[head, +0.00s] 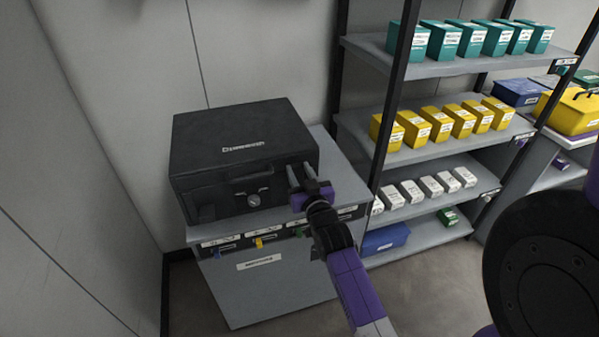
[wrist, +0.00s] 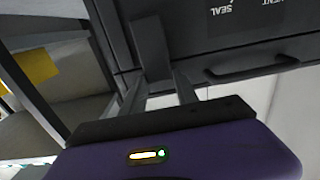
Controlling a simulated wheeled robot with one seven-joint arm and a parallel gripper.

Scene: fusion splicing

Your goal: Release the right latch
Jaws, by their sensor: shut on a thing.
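The black case (head: 240,137) stands closed on the grey cabinet. My gripper (head: 302,170) is at the right end of the case's front. In the wrist view, where the case (wrist: 215,55) appears upside down, my gripper (wrist: 158,80) has its two fingers on either side of a dark upright tab, the right latch (wrist: 150,42). The gripper is shut on this latch. In the head view the fingers mostly hide the latch. I cannot tell whether the latch is tilted from the case front.
Below are labelled drawers with coloured tabs (head: 259,243). A shelf rack (head: 440,150) with teal, yellow and white boxes stands close on the right. Open floor (head: 440,285) lies in front of it.

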